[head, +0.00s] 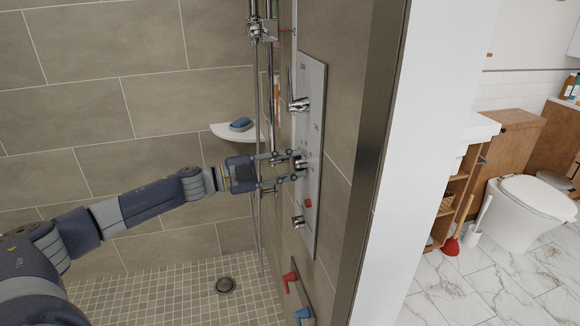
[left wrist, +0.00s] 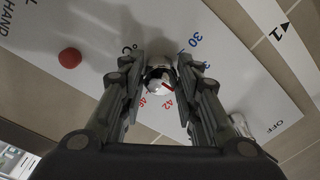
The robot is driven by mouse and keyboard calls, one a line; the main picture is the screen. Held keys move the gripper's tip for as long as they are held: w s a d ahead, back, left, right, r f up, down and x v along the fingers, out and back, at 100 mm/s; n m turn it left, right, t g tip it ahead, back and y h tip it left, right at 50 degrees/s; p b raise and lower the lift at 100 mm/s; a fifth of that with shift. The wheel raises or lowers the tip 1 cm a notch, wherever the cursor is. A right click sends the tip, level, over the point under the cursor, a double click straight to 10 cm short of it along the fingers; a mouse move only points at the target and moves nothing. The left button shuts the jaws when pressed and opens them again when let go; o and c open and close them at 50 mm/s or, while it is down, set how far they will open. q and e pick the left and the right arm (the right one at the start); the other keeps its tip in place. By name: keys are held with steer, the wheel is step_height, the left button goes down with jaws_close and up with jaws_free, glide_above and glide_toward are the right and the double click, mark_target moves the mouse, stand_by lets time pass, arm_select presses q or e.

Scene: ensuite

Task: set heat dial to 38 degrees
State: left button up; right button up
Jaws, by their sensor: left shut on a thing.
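The heat dial (head: 299,161) is a small chrome knob on the tall grey shower panel (head: 312,80). In the left wrist view the dial (left wrist: 160,80) sits between my fingers, with a short red mark on its face near the red 42. Printed around it are °C, a blue 30, another blue number partly hidden by my right-hand finger, and red 42 and 46. My left gripper (head: 296,166) reaches in from the left and is shut on the dial; it also shows in the left wrist view (left wrist: 161,68). My right gripper is out of view.
A chrome lever (head: 299,104) sits above the dial and another knob (head: 298,221) below it. A red button (head: 308,203) is close under the dial. A hose and rail (head: 256,120) hang left of the panel. A corner shelf (head: 222,132) holds a blue item.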

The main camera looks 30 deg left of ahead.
arm_select(q)
steer(key=o, duration=1.1)
steer(key=shift+v, duration=3.65)
